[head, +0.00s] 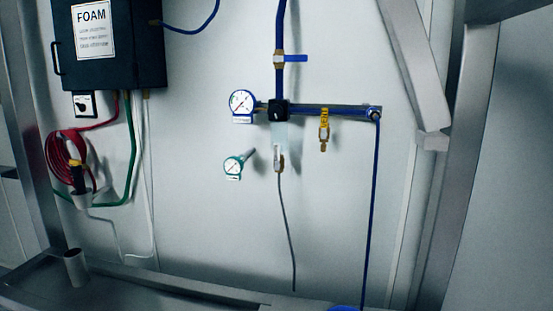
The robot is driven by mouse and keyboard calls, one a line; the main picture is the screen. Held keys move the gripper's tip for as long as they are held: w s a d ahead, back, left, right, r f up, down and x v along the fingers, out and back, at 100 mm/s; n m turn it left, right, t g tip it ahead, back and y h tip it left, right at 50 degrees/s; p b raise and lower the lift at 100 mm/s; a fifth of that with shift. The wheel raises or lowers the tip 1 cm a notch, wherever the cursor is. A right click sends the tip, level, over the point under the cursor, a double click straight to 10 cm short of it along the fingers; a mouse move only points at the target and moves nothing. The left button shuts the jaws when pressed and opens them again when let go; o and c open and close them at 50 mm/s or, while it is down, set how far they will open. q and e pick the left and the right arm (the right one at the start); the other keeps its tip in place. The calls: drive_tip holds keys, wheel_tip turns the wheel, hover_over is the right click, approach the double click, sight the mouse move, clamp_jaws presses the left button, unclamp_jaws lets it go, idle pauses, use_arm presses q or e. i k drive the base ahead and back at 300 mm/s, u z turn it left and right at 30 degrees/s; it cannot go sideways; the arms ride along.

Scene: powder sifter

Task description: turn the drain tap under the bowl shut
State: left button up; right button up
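A clear bowl (281,135) hangs under a black block on the blue air pipe in the head view. A small brass-coloured drain tap (279,162) sits at the bottom of the bowl. A thin grey hose (286,222) runs down from it. The tap is too small to tell whether it is open or shut. Neither of my grippers is in view.
A round gauge (241,102) is left of the block, and a green-rimmed gauge (233,166) sits lower left. A blue-handled valve (292,58) is above. A brass fitting (324,132) hangs to the right. A metal ledge (170,285) runs below.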

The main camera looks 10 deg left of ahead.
sight(275, 146)
drive_tip(key=z, duration=1.05)
drive_tip(key=i, duration=0.95)
drive_tip(key=u, duration=2.65)
